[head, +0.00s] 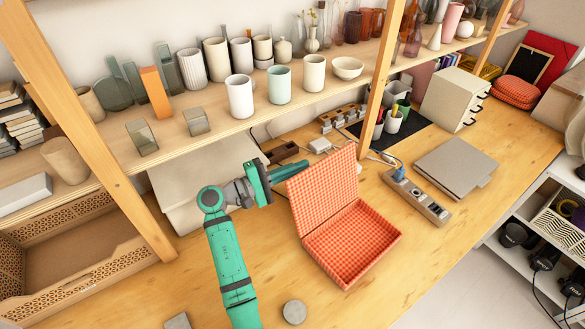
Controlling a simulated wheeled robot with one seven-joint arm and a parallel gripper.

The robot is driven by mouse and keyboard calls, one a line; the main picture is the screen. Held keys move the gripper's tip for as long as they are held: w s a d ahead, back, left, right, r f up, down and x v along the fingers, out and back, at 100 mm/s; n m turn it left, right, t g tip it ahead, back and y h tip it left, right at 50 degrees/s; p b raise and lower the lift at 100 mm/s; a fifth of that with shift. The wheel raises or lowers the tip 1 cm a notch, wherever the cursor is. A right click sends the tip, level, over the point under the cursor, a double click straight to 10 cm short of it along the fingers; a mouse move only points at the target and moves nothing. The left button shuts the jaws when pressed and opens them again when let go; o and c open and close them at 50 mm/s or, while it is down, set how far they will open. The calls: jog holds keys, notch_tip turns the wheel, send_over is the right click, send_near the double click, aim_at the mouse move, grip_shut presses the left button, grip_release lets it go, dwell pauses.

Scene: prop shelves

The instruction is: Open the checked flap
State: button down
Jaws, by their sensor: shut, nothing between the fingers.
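The checked flap (323,190) is the orange-red checked lid of a box. It stands raised, roughly upright and leaning back, along the left edge of the checked box base (353,243). The open inside of the base faces up and looks empty. The box sits on the wooden table. My gripper (290,172) is at the end of the green arm, just behind and left of the raised flap, near its upper left corner. Its fingers are shut and empty. Whether they touch the flap I cannot tell.
A shelf (250,112) with cups and vases runs above the table's back, held by a wooden post (381,80). A power strip (416,195) and a grey laptop-like slab (455,168) lie right of the box. A round disc (295,312) lies in front. The front right table is clear.

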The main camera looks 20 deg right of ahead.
jog(key=shift+w+d+r, duration=0.1)
jog(key=shift+w+d, duration=0.1)
jog(key=shift+d, duration=0.75)
jog(key=shift+w+d+r, duration=0.1)
jog(key=shift+w+d, duration=0.1)
jog(key=shift+d, duration=0.75)
jog(key=shift+w+d, duration=0.2)
jog(key=shift+d, duration=0.75)
jog(key=shift+s, duration=0.1)
